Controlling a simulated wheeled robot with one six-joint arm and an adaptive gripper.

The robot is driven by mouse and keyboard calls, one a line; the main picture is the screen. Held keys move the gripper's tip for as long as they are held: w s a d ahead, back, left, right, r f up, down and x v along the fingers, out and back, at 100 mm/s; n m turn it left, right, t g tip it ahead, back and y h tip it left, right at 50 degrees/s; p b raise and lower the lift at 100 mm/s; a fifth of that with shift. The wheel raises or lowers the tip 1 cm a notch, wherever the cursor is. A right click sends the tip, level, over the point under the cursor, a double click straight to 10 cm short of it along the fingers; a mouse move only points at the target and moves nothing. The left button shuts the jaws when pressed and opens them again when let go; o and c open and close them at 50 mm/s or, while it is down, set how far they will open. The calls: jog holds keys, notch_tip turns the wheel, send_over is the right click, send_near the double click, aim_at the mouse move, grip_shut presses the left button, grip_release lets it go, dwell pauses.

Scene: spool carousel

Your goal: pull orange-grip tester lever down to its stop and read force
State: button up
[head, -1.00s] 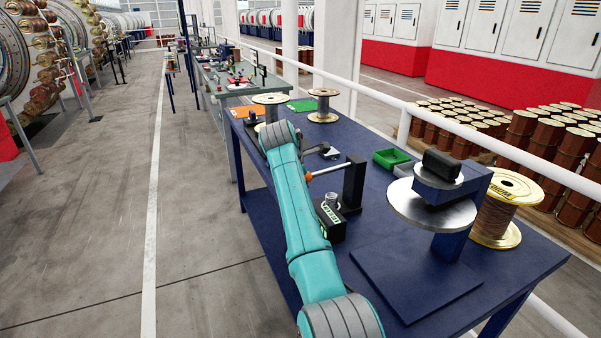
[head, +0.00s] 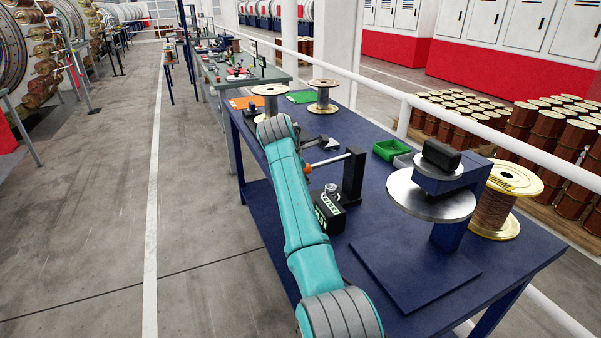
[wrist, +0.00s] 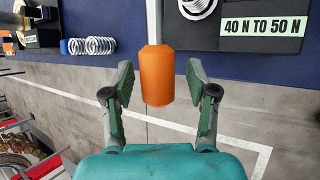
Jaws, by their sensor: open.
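The orange grip (wrist: 157,76) of the tester lever is between the two open fingers of my gripper (wrist: 158,85) in the wrist view, with a gap on each side. In the head view a bit of the orange grip (head: 307,170) shows beside my arm, at the end of the lever's metal rod (head: 328,160). The rod runs to a black upright post (head: 353,178) and looks close to level. The tester's base (head: 328,214) carries a label, which reads "40 N TO 50 N" (wrist: 262,22) in the wrist view. My arm hides the gripper in the head view.
The blue table (head: 380,225) also holds a green bin (head: 391,150), a round metal plate device (head: 430,197) and a copper-wound spool (head: 496,205) at right. More spools (head: 322,97) stand at the back. A spring (wrist: 88,46) lies left of the grip. Open floor lies left.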

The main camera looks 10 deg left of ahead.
jog(key=v, duration=1.2)
